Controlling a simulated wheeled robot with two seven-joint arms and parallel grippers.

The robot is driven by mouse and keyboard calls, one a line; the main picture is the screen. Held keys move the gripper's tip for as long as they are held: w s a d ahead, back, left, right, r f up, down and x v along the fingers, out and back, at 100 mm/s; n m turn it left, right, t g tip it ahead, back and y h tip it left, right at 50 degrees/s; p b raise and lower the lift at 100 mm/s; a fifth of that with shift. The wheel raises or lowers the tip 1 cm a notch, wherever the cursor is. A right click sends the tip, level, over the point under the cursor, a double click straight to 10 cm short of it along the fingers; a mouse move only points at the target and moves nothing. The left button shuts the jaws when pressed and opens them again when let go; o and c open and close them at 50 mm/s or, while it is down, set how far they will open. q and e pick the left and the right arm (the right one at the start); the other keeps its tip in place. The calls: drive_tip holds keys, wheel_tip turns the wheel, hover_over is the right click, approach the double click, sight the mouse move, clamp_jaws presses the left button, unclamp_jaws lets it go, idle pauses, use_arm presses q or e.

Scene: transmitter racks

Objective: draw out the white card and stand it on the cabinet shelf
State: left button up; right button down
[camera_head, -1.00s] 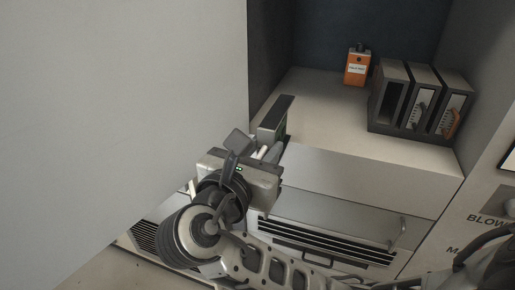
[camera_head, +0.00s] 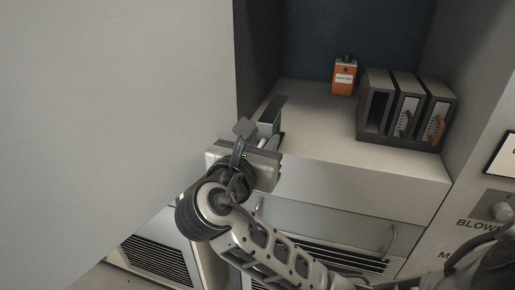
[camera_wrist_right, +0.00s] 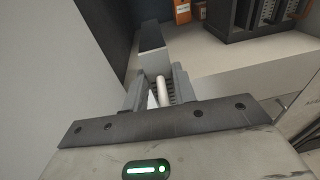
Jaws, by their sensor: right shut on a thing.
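My right gripper (camera_head: 262,143) is shut on the white handle (camera_wrist_right: 162,91) of a card, which shows between the two fingers in the right wrist view. The card (camera_head: 271,110) is a slim upright block with a dark grey top (camera_wrist_right: 151,36). It is at the left front of the cabinet shelf (camera_head: 320,129), close to the left side wall. I cannot tell whether its underside touches the shelf. The card rack (camera_head: 362,104) stands at the right of the shelf; its left slot is empty and the other two hold cards. My left gripper is not in view.
An orange box (camera_head: 344,77) stands at the back of the shelf, left of the rack. A large pale panel (camera_head: 110,100) fills the left. The middle of the shelf is clear. A drawer handle (camera_head: 390,241) sticks out below.

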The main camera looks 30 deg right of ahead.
drive_tip(key=shift+w+a+r+x, duration=0.1)
drive_tip(key=shift+w+r+x, duration=0.1)
drive_tip(key=shift+x, duration=2.25)
drive_tip(key=shift+w+a+r+x, duration=0.1)
drive_tip(key=shift+r+x, duration=0.1)
drive_tip(key=shift+x, duration=2.2)
drive_tip(key=shift+w+a+r+x, duration=0.1)
drive_tip(key=shift+w+r+x, duration=0.1)
drive_tip(key=shift+x, duration=2.25)
drive_tip(key=shift+f, duration=0.75)
drive_tip(key=c, duration=1.1)
unclamp_jaws()
drive_tip(key=shift+o, duration=0.2)
drive_tip(key=b+v, duration=0.1)
drive_tip(key=v, duration=1.5)
